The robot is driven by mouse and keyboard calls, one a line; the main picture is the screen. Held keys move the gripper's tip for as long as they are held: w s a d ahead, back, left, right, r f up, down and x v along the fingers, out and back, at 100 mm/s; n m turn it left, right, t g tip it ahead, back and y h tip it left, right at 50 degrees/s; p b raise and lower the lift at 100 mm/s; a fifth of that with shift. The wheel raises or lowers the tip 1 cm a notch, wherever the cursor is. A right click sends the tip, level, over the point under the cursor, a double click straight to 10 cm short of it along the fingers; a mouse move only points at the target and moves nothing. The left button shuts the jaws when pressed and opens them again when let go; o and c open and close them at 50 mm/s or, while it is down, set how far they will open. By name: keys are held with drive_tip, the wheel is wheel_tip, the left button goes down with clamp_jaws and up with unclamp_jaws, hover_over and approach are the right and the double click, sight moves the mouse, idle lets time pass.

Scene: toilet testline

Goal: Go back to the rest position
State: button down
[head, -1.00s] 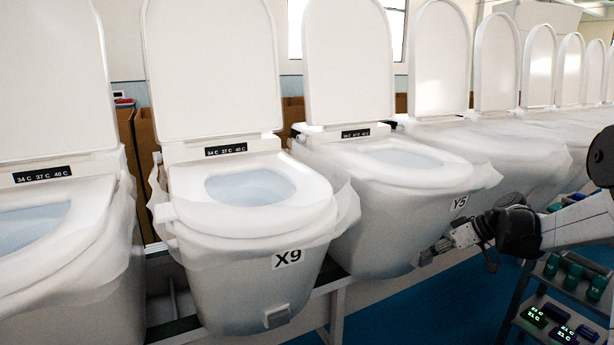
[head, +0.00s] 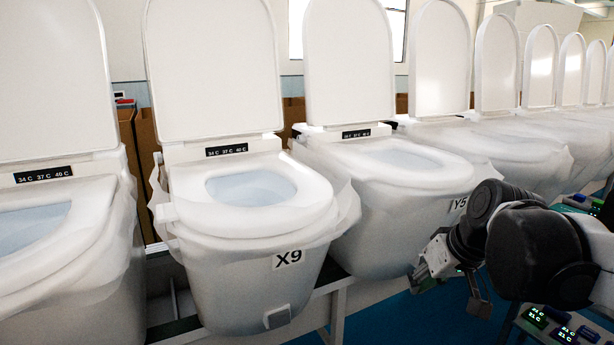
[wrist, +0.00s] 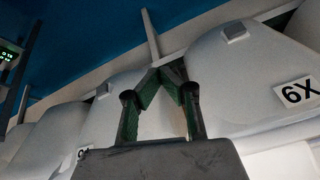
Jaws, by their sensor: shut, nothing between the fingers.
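My gripper (head: 418,277) is in the head view, in front of the lower part of the toilet labelled Y5 (head: 375,230), to the right of the toilet labelled X9 (head: 250,275). In the wrist view, the fingers of my gripper (wrist: 168,72) meet at their tips and hold nothing. The dark arm behind it covers part of the Y5 label and the cart at right. Whether the fingertips touch the Y5 toilet cannot be told.
White toilets with raised lids stand in a row on a metal bench (head: 338,300). A cart (head: 515,325) with small lit green and blue devices (head: 537,318) is at lower right. Blue floor (head: 400,318) shows between bench and cart.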

drive_tip(key=s+a+f+m+t+h, duration=0.1)
drive_tip(key=s+f+m+t+h, duration=0.15)
drive_tip(key=s, duration=1.05)
wheel_tip(320, 180, up, 14)
drive_tip(key=p, duration=1.4)
drive_tip(key=shift+s+a+f, duration=0.15)
drive_tip(key=shift+f, duration=0.05)
